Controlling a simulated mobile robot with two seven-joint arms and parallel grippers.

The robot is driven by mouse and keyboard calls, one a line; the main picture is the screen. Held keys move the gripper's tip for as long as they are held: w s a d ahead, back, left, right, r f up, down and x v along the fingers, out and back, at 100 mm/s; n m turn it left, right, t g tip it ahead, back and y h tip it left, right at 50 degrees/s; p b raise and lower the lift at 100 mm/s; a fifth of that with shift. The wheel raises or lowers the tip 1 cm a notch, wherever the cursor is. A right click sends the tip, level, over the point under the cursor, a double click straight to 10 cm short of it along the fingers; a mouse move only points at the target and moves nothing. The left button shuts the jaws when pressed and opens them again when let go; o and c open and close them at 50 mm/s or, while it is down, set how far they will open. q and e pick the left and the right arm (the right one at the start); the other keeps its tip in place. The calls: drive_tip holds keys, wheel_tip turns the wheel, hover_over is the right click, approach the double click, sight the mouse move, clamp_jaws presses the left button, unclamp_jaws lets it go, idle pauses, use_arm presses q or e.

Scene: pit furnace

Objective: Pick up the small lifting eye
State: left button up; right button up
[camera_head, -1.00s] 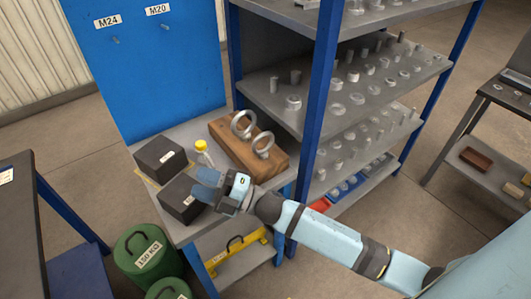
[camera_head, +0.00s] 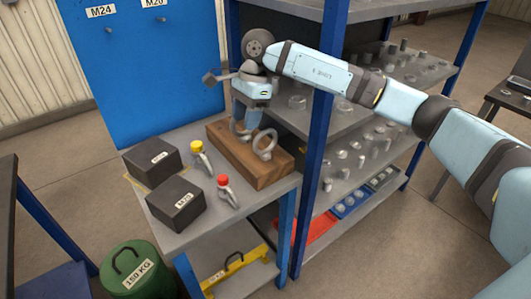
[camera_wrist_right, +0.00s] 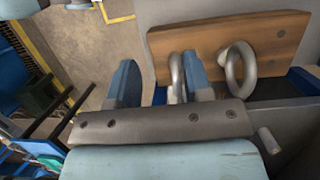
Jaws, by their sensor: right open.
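Two grey metal lifting eyes stand upright on a wooden block (camera_head: 262,174) on the bench. The back-left eye (camera_head: 235,128) is partly hidden by my right gripper (camera_head: 245,118); the front-right eye (camera_head: 265,143) is in clear view. I cannot tell surely which eye is smaller. My right gripper points down at the back-left eye, its blue fingers open. In the right wrist view, that eye (camera_wrist_right: 175,75) shows nearly edge-on between the spread fingers (camera_wrist_right: 160,85), closer to the right finger. The other eye (camera_wrist_right: 229,70) is outside them. My left gripper is not in view.
Two black boxes (camera_head: 152,157) (camera_head: 177,203) and yellow-topped (camera_head: 197,147) and red-topped (camera_head: 223,181) items share the bench. A blue rack post (camera_head: 318,150) and shelves of metal parts (camera_head: 345,125) stand close on the right. A green 150 KG weight (camera_head: 135,270) is on the floor.

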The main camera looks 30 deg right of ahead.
sight(265, 130)
drive_tip(key=w+d+r+h+b, duration=0.1)
drive_tip(key=w+d+r+h, duration=0.15)
drive_tip(key=d, duration=0.45)
drive_tip(key=shift+t+h, duration=0.35)
drive_tip(key=shift+t, duration=0.05)
drive_tip(key=f, duration=0.6)
drive_tip(key=shift+s+f, duration=0.3)
drive_tip(key=shift+s, duration=0.05)
drive_tip(key=shift+w+a+f, duration=0.1)
drive_tip(key=shift+a+f, duration=0.05)
drive_tip(key=shift+f, duration=1.35)
drive_tip(key=shift+w+a+f, duration=0.1)
drive_tip(key=shift+f, duration=1.4)
drive_tip(key=shift+s, duration=0.1)
drive_tip(key=shift+c, duration=0.4)
clamp_jaws()
